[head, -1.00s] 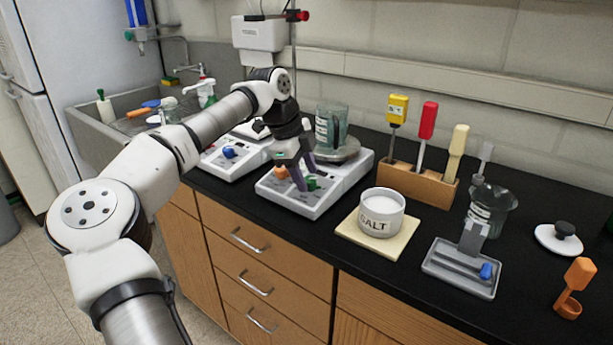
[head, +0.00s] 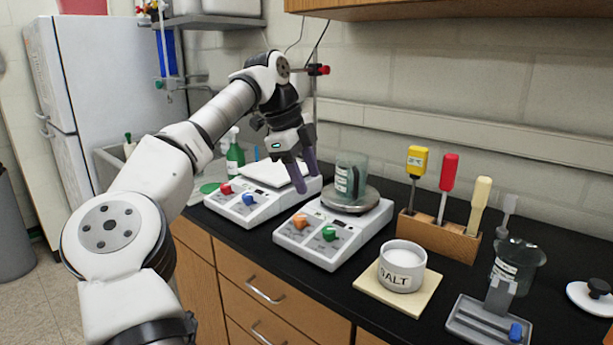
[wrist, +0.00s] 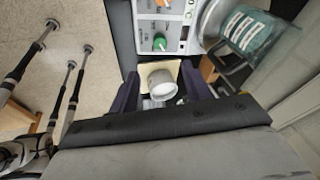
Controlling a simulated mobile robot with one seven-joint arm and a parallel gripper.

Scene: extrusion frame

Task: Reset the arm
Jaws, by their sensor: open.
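My gripper (head: 304,175) is open and empty, with its two dark purple fingers pointing down. It hangs in the air above the hot plates, left of the glass beaker (head: 350,178). The beaker stands on the round plate of the nearer hot plate (head: 333,233), which has an orange knob and a green knob. In the wrist view the two fingers sit wide apart at the lower middle, and the salt pot (wrist: 161,85) shows between them, farther off. The beaker lies tilted in that view's upper right.
A second hot plate (head: 262,194) stands behind to the left. The white salt pot (head: 402,266) sits on a tan pad (head: 398,291). A wooden rack (head: 438,236) holds several tools. A grey tray (head: 489,320) lies at the front right. A wooden cabinet (head: 400,6) hangs above.

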